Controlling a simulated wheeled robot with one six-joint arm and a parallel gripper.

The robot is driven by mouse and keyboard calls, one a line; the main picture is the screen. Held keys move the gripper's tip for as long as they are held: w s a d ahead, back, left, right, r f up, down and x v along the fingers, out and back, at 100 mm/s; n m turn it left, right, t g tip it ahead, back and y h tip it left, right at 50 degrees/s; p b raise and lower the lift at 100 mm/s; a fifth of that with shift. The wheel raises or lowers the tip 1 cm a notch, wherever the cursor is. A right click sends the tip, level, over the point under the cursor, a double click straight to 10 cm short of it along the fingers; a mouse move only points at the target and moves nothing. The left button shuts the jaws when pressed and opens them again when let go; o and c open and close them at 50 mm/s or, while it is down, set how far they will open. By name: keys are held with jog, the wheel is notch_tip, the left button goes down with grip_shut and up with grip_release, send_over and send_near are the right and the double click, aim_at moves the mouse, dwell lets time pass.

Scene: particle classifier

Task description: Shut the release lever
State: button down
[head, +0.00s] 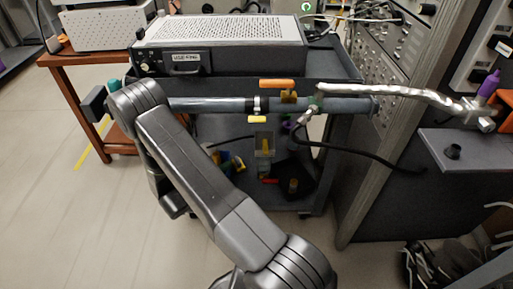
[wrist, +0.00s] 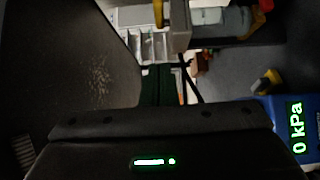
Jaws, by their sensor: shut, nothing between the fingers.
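A grey horizontal pipe (head: 210,104) crosses the middle of the head view. An orange lever handle (head: 276,84) lies level just above it, and a yellow handle (head: 257,119) hangs just below it. I cannot tell which is the release lever. My arm rises from the bottom and bends at the upper left, near the pipe's left end. My gripper is mostly hidden behind the arm in the head view. In the wrist view my gripper (wrist: 160,120) is a dark bar across the lower part, shut and empty. Neither handle is clearly identifiable there.
A silver metal hose (head: 400,92) runs right from the pipe. A labelled instrument box (head: 185,62) stands on the cart behind. A grey shelf (head: 470,150) juts out at right. Floor at left is open.

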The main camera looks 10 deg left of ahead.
jog(key=b, duration=0.2)
send_near(265, 146)
jog(key=w+a, duration=0.2)
jog(key=w, duration=0.2)
jog(key=d, duration=0.1)
jog(key=w+d, duration=0.1)
jog(key=d+b, duration=0.1)
jog(key=shift+w+d+f, duration=0.15)
jog(key=shift+d+f, duration=0.2)
jog(key=shift+d, duration=0.05)
